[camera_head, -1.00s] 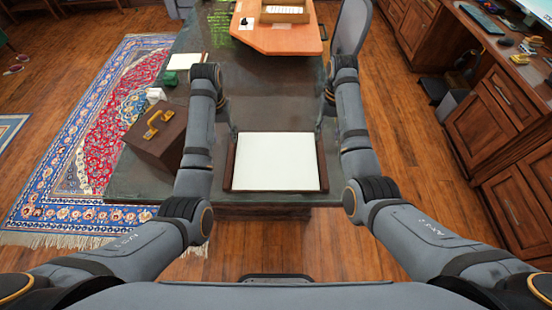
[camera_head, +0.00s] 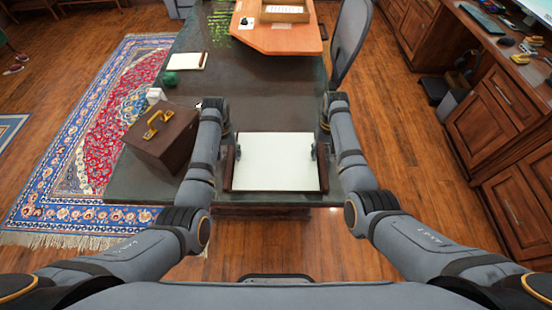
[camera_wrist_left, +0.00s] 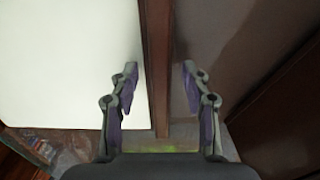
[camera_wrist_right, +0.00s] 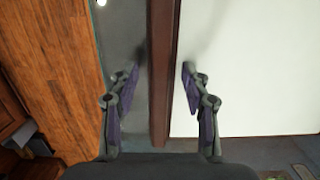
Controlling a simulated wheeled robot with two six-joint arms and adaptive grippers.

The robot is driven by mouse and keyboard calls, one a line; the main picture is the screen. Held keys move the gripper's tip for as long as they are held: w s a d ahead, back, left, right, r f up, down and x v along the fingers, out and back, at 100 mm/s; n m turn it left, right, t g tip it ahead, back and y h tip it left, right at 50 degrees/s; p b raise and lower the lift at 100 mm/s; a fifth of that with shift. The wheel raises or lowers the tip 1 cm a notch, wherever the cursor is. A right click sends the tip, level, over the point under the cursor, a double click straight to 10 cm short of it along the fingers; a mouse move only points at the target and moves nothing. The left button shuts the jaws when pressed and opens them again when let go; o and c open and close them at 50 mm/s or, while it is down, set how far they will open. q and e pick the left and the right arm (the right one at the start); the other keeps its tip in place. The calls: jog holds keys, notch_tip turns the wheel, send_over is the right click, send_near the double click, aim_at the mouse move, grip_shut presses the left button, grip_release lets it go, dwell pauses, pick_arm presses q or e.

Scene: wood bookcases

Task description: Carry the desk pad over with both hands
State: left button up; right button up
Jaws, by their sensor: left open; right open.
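The desk pad (camera_head: 275,165) lies flat near the front edge of the dark desk, a white sheet with a dark brown strip along its left and right sides. My left gripper (camera_head: 236,152) is open above the left strip; in the left wrist view its fingers (camera_wrist_left: 160,78) are on either side of that brown strip (camera_wrist_left: 157,60). My right gripper (camera_head: 319,151) is open above the right strip; in the right wrist view its fingers (camera_wrist_right: 160,80) are on either side of the strip (camera_wrist_right: 161,60). I cannot tell whether any finger touches the pad.
A brown box with a yellow handle (camera_head: 160,135) stands on the desk (camera_head: 270,90) left of my left arm. A notepad (camera_head: 187,61) and a green object (camera_head: 170,79) lie farther back. An orange-brown board (camera_head: 285,38) is at the far end, with a grey chair (camera_head: 350,40) beside it.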

pick_arm(q)
grip_shut()
pick_arm(e)
grip_shut()
